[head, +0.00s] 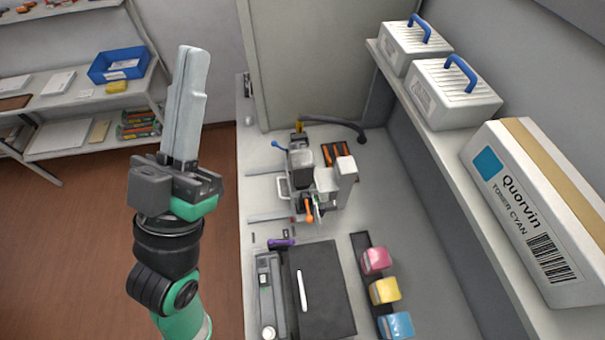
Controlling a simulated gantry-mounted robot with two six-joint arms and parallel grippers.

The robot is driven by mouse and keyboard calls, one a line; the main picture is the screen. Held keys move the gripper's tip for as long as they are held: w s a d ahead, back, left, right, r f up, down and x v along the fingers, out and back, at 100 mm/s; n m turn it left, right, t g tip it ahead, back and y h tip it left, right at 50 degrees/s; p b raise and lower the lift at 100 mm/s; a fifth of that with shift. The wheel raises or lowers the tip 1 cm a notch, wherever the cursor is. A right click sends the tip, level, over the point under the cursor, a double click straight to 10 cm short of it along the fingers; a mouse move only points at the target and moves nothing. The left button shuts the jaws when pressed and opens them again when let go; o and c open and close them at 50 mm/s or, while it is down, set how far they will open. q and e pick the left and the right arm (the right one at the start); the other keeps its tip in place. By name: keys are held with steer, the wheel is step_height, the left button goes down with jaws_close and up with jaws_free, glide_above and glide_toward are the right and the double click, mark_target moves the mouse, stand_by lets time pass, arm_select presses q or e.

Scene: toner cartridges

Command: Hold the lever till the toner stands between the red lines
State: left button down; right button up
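My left gripper (180,172) is raised at the left, over the floor beside the bench. It appears shut on a long pale grey cartridge-like piece (187,105) that stands nearly upright from its jaws. On the bench is a grey machine (300,165) with a white block at its right side. A lever with a blue knob (275,144) sticks out at its left, and an orange handle (308,212) hangs at its front. I cannot tell which is the task's lever. The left gripper is apart from the machine. Toner level and red lines cannot be made out. My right gripper is out of view.
Pink (376,261), yellow (384,291) and blue (396,325) blocks sit in a dark rack at the front right. A black mat (325,290) lies beside them. A shelf at right holds a toner box (535,205) and two white cases. Shelving stands at far left.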

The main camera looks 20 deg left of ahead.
arm_select(q)
steer(key=shift+f+b, duration=1.5)
steer(key=shift+f, duration=0.65)
stand_by(1.5)
steer(key=shift+r, duration=0.1)
step_height(320, 180, up, 8)
steer(key=p, duration=0.7)
